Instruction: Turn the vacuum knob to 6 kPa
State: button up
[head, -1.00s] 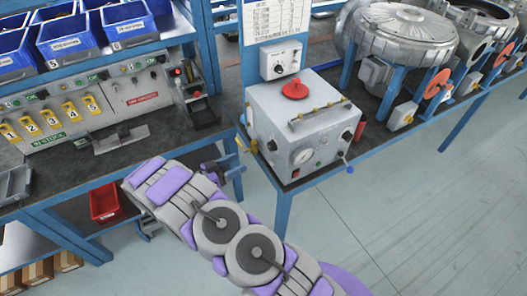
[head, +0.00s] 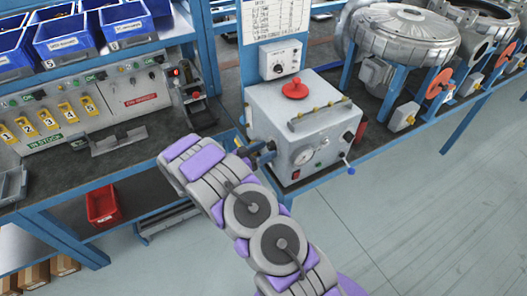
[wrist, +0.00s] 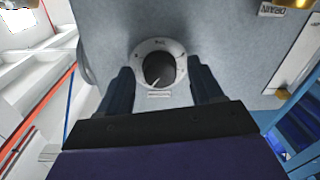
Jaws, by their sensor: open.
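In the wrist view a round black knob (wrist: 159,68) with a white pointer mark sits in a pale dial ring on a grey panel. I cannot read the ring's markings. My gripper (wrist: 161,75) is open, with one dark finger on each side of the knob. A gap shows between each finger and the knob. In the head view my gripper (head: 267,149) is at the left side of the grey vacuum box (head: 310,105), near its front corner. The knob is not visible there. A round gauge (head: 303,155) is on the box's front, too small to read.
A red knob (head: 294,88) sits on top of the box. A blue-tipped lever (head: 348,165) sticks out at its front right. A brass fitting (wrist: 294,78) is right of the knob in the wrist view. Free floor (head: 420,220) lies at the right.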

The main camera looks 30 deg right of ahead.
jog(key=c, duration=1.1)
jog(key=shift+o, duration=0.2)
jog(key=shift+r+m+p, duration=0.1)
jog(key=shift+m+p, duration=0.35)
jog(key=shift+m, duration=0.05)
jog(key=o, duration=1.1)
jog(key=shift+c, duration=0.2)
jog(key=shift+a, duration=0.1)
jog(key=s+a+p, duration=0.1)
jog(key=a+p, duration=0.1)
jog(key=a, duration=1.5)
jog(key=shift+s+a+f+p, duration=0.15)
jog(key=shift+s+f+p, duration=0.1)
jog(key=shift+p, duration=0.15)
jog(key=shift+r, duration=0.1)
